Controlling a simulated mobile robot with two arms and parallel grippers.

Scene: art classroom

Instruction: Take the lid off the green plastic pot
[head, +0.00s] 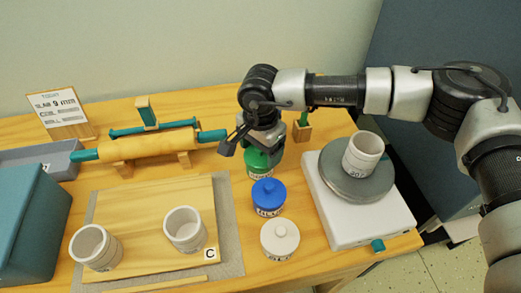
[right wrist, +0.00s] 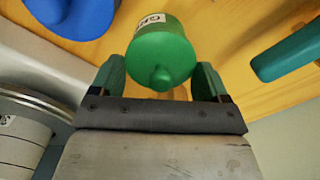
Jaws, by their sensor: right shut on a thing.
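The green plastic pot (head: 262,171) stands on the wooden table behind the blue pot, partly hidden by my right gripper (head: 254,146). Its green lid (right wrist: 160,58), with a small knob, shows in the right wrist view between the two fingers of my right gripper (right wrist: 158,82). The gripper is shut on the lid from above. The lid appears to sit on the pot, whose label (right wrist: 152,20) shows beyond it; I cannot see whether there is a gap. My left gripper is not in view.
A blue lidded pot (head: 268,193) and a white lidded pot (head: 280,238) stand in front. A wheel (head: 335,185) with a white cup (head: 362,153) is at right. A rolling pin (head: 150,146) and a board (head: 150,205) with two cups are at left.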

